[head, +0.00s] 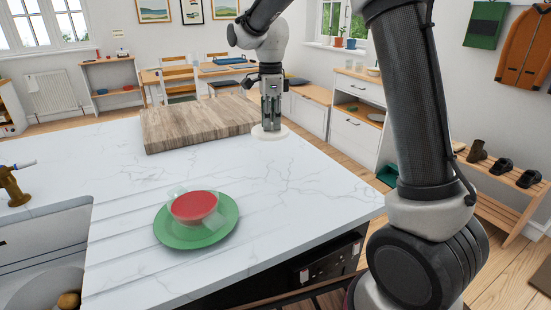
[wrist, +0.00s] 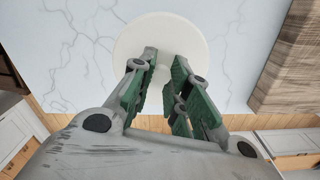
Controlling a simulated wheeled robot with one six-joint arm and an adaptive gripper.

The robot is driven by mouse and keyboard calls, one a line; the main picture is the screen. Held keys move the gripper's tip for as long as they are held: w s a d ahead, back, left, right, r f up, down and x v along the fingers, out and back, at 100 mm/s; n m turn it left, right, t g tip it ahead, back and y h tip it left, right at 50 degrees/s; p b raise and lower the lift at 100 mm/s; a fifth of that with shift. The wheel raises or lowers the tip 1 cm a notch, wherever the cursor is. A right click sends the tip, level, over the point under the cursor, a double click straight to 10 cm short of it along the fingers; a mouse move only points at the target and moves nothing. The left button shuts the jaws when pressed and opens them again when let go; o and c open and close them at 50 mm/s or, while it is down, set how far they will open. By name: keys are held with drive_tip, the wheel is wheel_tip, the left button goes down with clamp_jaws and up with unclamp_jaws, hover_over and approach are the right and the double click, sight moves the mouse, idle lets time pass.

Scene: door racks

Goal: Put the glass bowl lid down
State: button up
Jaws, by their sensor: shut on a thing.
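The lid (head: 262,133) is a round, pale disc beside the right end of the wooden board. My gripper (head: 271,120) points down at its middle. In the wrist view the lid (wrist: 135,35) lies beyond the fingertips, and my gripper (wrist: 166,68) is shut on its knob, which the fingers mostly hide. The lid is level and at or very close to the white marble worktop (head: 300,185); I cannot tell whether it touches. A glass bowl (head: 196,206) with red contents stands uncovered on a green plate (head: 170,236) nearer the front.
A thick wooden board (head: 195,122) lies just left of the lid. A brass tap (head: 12,187) and a sink (head: 45,245) are at the left. The marble between the lid and the plate is clear. The worktop's right edge is near the lid.

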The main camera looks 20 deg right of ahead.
sight(271, 160)
wheel_tip(271, 160, down, 10)
drive_tip(key=shift+a, duration=0.1)
idle(0.4)
drive_tip(key=o, duration=0.8)
drive_tip(key=shift+f, duration=0.1)
drive_tip(key=shift+c, duration=0.2)
wheel_tip(271, 160, up, 12)
drive_tip(key=shift+f, duration=0.25)
drive_tip(key=shift+s+r, duration=0.1)
drive_tip(key=shift+r, duration=0.4)
